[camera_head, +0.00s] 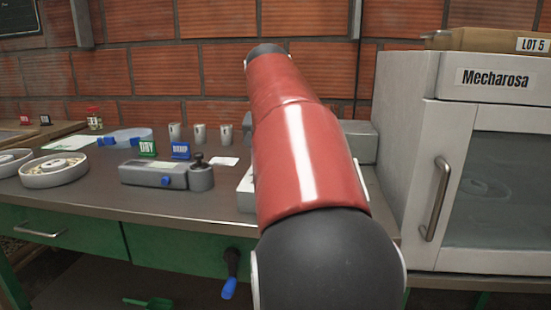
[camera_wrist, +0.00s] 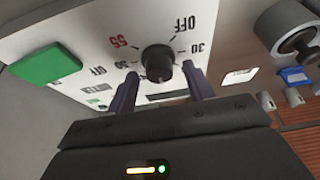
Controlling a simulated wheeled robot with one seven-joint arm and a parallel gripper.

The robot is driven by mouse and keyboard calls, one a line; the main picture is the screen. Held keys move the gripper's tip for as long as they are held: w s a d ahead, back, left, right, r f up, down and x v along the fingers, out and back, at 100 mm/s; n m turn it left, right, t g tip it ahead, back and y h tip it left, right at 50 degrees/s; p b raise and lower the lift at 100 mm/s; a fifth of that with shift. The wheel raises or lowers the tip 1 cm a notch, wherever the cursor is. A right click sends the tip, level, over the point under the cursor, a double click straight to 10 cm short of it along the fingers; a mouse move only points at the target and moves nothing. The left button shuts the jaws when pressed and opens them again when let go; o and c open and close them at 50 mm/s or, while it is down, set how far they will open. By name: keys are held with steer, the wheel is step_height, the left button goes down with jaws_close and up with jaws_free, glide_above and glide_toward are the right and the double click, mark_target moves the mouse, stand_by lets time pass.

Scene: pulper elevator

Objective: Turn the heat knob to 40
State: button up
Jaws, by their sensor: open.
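The black round knob (camera_wrist: 158,60) sits on a white panel (camera_wrist: 90,25) in the wrist view. Printed marks around the knob include OFF, 55 and 30; some are partly hidden, and I cannot read a 40 or tell the pointer's direction for sure. My gripper (camera_wrist: 160,72) is open, with one dark finger on each side of the knob's lower part. I cannot tell whether the fingers touch it. In the head view my red arm hides the knob and most of the light machine (camera_head: 360,140) behind it.
A green square (camera_wrist: 45,65) is on the panel at left. A grey instrument (camera_head: 150,174) stands left of my arm on the table, with several cups behind it. White bowls (camera_head: 55,175) stand further left. A Mecharosa cabinet (camera_head: 395,150) is at right.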

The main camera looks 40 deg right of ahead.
steer(key=shift+r, duration=0.1)
steer(key=v, duration=0.7)
steer(key=shift+r, duration=0.25)
steer(key=shift+s+a, duration=0.1)
steer(key=shift+a, duration=0.05)
steer(key=s+a+f+n+t+y, duration=0.1)
steer(key=s+a+f+n, duration=0.4)
steer(key=a+f, duration=0.6)
steer(key=s+a+f+n+t+y, duration=0.1)
steer(key=s+a+f+n, duration=0.4)
steer(key=a+f, duration=0.7)
step_height(320, 180, down, 5)
steer(key=shift+s+a+r+t+y, duration=0.25)
steer(key=shift+s+y, duration=0.45)
steer(key=shift+s, duration=0.5)
steer(key=shift+f, duration=0.25)
steer(key=shift+c, duration=0.4)
